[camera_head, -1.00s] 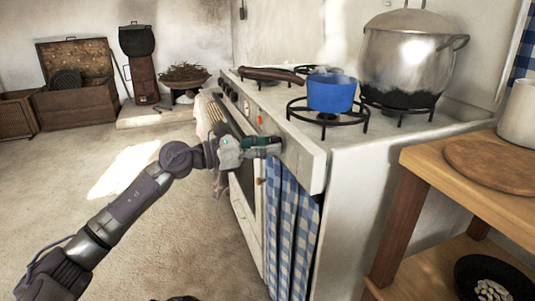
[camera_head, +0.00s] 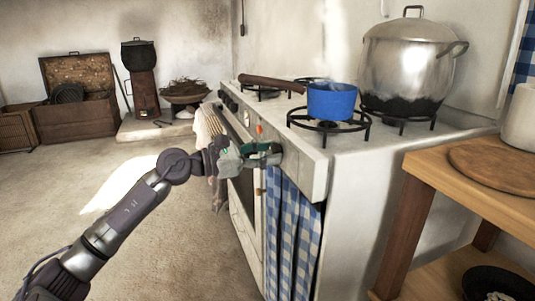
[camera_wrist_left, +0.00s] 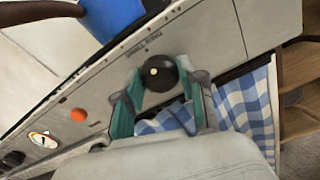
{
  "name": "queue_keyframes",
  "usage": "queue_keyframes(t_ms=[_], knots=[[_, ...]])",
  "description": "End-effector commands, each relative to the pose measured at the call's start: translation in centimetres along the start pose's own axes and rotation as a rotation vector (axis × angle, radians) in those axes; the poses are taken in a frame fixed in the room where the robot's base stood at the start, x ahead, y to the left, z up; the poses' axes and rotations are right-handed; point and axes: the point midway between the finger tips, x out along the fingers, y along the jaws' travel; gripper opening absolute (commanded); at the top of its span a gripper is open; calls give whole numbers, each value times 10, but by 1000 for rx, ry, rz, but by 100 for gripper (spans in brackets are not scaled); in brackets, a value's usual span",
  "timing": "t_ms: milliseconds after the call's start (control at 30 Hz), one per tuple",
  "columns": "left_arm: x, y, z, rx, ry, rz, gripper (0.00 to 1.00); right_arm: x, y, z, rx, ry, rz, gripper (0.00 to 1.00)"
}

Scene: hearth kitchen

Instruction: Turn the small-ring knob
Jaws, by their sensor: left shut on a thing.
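The small-ring knob (camera_wrist_left: 161,73) is round and black with a pale dot, on the stove's front panel in the left wrist view. A printed label reading "SMALL RING" is beside it. My left gripper (camera_head: 272,153) is at the stove's front panel near its right end in the head view, and hides the knob there. In the left wrist view, the green and grey fingers of my left gripper (camera_wrist_left: 162,84) are on both sides of the knob, shut on it. My right gripper is not in view.
A blue saucepan (camera_head: 331,102) and a large steel pot (camera_head: 404,62) stand on the stove's rings. A blue checked curtain (camera_head: 291,225) hangs below the panel. An orange light (camera_wrist_left: 79,115) and a gauge are on the panel. A wooden table (camera_head: 430,165) is at the right.

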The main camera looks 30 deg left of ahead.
Motion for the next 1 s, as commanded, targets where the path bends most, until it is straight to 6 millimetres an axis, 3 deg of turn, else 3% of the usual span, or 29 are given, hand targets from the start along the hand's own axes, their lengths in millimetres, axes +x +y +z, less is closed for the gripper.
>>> queue_keyframes(t_ms=[67, 100, 233, 667, 1000], knots=[[0, -1, -2, 2, 5, -3, 5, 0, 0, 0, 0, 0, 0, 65], [0, -1, -2, 1, 5, -3, 45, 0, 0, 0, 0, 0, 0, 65], [0, -1, -2, 1, 4, -2, 65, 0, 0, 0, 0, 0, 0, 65], [-8, 0, -2, -2, 3, 0, 65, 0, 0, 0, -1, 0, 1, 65], [-63, -1, -3, -2, 7, 0, 65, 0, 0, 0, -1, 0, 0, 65]])
